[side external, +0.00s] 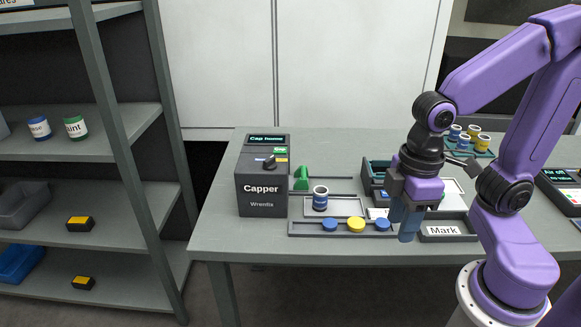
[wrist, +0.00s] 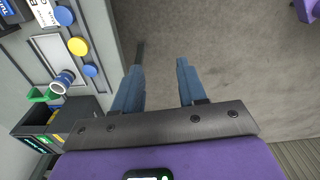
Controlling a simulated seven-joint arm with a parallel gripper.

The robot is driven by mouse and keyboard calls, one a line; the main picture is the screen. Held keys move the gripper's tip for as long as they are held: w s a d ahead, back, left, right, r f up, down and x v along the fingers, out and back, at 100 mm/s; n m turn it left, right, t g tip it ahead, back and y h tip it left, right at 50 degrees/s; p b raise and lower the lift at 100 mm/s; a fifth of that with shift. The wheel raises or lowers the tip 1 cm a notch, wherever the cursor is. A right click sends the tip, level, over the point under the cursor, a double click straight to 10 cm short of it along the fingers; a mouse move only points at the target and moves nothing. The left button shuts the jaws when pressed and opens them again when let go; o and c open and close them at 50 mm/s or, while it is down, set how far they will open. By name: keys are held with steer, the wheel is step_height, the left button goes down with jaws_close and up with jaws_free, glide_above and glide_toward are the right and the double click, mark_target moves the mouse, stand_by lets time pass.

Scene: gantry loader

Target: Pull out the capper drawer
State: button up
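The capper (side external: 262,185) is a dark grey box labelled "Capper" at the left end of the table, with a lit display and a black knob on its slanted top. In the wrist view the capper (wrist: 75,112) is at lower left. No drawer front or handle can be clearly made out on it. My gripper (side external: 408,225) is well to the right of the capper, near the table's front edge, pointing down. In the wrist view my gripper (wrist: 158,82) has its two blue fingers apart with nothing between them, and floor shows below.
A blue-banded can (side external: 320,198) and a green part (side external: 301,178) stand right of the capper. A strip with blue and yellow caps (side external: 356,226) lies along the front. A "Mark" tray (side external: 445,232) and more cans (side external: 464,140) are further right. A shelf rack (side external: 125,140) stands left.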

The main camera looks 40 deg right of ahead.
steer(key=w+a+r+m, duration=0.2)
steer(key=w+m, duration=0.3)
steer(key=w, duration=0.5)
steer(key=m+t+y, duration=0.1)
steer(key=m+t, duration=0.1)
steer(key=m, duration=1.2)
glide_above(304, 171)
steer(key=s+d, duration=0.3)
steer(key=x, duration=1.1)
steer(key=a+x, duration=0.1)
steer(key=x, duration=0.4)
steer(key=shift+s+f, duration=0.1)
steer(key=shift+f, duration=0.15)
jaws_close()
